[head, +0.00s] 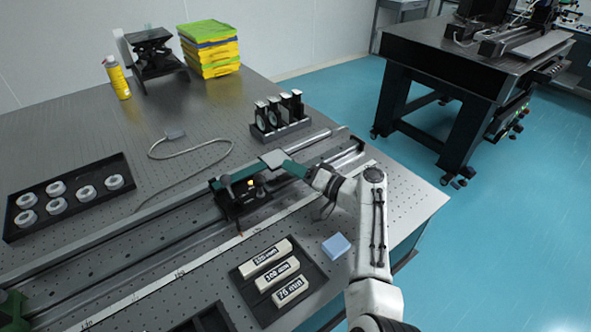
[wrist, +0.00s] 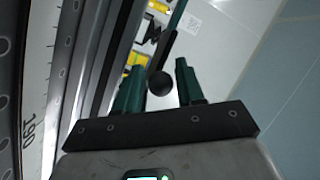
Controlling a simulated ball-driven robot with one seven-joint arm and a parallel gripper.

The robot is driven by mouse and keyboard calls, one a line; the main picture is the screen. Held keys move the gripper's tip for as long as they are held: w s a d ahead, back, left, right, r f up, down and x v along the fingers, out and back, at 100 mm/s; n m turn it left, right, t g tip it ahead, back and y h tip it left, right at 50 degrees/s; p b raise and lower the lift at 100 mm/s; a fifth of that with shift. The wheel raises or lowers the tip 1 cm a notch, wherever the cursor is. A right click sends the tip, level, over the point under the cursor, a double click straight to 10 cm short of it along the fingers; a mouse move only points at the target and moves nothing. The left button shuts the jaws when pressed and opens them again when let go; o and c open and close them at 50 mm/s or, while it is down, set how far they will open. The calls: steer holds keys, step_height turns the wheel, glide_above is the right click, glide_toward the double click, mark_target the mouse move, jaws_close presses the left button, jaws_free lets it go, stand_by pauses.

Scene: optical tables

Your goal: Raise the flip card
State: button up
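A small pale grey plate (head: 272,158), which looks like the flip card, shows just beyond my gripper's fingers, above the rail. My gripper (head: 292,168) reaches in from the right, over the rail next to the black carriage (head: 240,203). In the wrist view my gripper (wrist: 160,90) has its two green fingers apart. A black ball knob (wrist: 160,84) on a dark bar (wrist: 166,47) shows between them, with gaps on both sides. Whether the knob lies fully between the fingertips or beyond them I cannot tell. The knob is not clear in the head view.
A long rail (head: 140,240) crosses the table. A holder with several optics (head: 279,125) stands behind my gripper. A tray of white rings (head: 20,232) is at left.

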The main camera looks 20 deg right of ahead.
jaws_close()
steer(key=shift+r, duration=0.1)
stand_by(0.3)
steer(key=shift+r+n, duration=0.3)
steer(key=shift+r, duration=0.25)
steer(key=s+a+r+n+g+h+p, duration=0.3)
steer(key=a+r+n+p, duration=0.55)
steer(key=r, duration=0.85)
steer(key=s+a+r+n+t+h, duration=0.1)
steer(key=a+n, duration=0.4)
steer(key=a, duration=0.5)
steer(key=shift+s+a+r+t+h, duration=0.25)
steer(key=shift+s+t+h, duration=0.35)
steer(key=shift+s+h, duration=0.55)
steer(key=shift+a, duration=0.15)
